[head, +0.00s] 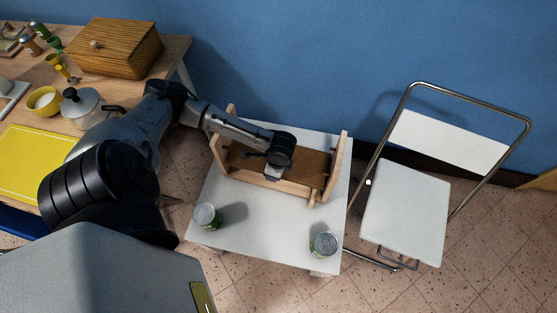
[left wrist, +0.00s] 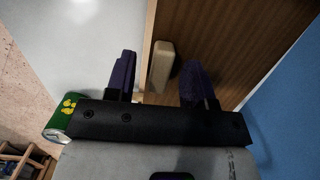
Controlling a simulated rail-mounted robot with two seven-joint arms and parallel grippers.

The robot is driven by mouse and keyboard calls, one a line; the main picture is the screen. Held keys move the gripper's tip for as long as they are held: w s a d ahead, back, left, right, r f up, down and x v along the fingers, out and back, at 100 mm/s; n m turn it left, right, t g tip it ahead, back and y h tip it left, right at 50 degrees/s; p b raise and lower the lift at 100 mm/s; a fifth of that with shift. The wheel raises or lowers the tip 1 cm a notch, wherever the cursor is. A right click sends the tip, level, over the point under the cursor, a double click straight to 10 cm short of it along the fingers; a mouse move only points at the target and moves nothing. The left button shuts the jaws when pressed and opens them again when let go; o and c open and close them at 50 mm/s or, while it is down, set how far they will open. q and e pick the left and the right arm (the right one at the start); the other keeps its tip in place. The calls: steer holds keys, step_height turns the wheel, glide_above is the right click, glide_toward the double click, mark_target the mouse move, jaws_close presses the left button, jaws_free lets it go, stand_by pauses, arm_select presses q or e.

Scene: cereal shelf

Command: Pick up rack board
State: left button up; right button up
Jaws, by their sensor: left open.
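The wooden rack (head: 338,165) stands on the white table, with light side panels and a dark brown rack board (head: 308,163) between them. The board also fills the upper right of the left wrist view (left wrist: 225,35), bordered by a pale edge strip. My left gripper (head: 273,173) is over the rack's front edge, pointing down and partly hidden by its own wrist. In the left wrist view the left gripper (left wrist: 159,62) is open. A small pale wooden block (left wrist: 161,66) shows between its fingers. I cannot tell whether the fingers touch anything. My right gripper is not in view.
Two cans, one at front left (head: 206,217) and one at front right (head: 323,246), stand on the white table (head: 262,228). A folding chair (head: 405,212) stands right. A cluttered wooden counter (head: 180,50) is left, and a blue wall is behind.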

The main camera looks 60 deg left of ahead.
arm_select(q)
steer(key=shift+c, duration=0.4)
jaws_close()
